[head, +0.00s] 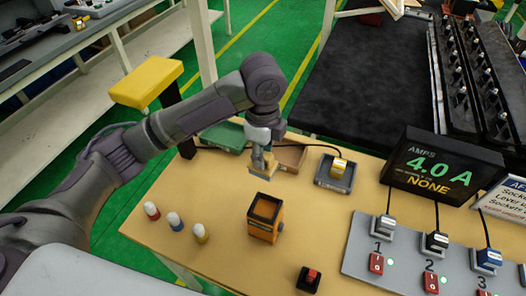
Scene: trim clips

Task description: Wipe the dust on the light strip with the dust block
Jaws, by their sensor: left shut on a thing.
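My left gripper (262,150) is over the wooden table, left of its middle, at the end of my grey arm. It is shut on a small tan and grey block (262,167), partly hidden by the fingers; I cannot tell for sure that it is the dust block. The block appears to be above the table, behind an orange box. A light grey strip (358,257) with numbered sockets and red switches lies at the right front of the table, apart from the gripper. I cannot make out dust on it. My right gripper is not in view.
The orange box (263,234) with a dark open top stands mid-table. Three capped bottles (174,220) stand at left. A grey tray (335,184) holds a yellow plug. A black display (435,180) reads 4.0 A. A red-button box (309,283) is at front.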

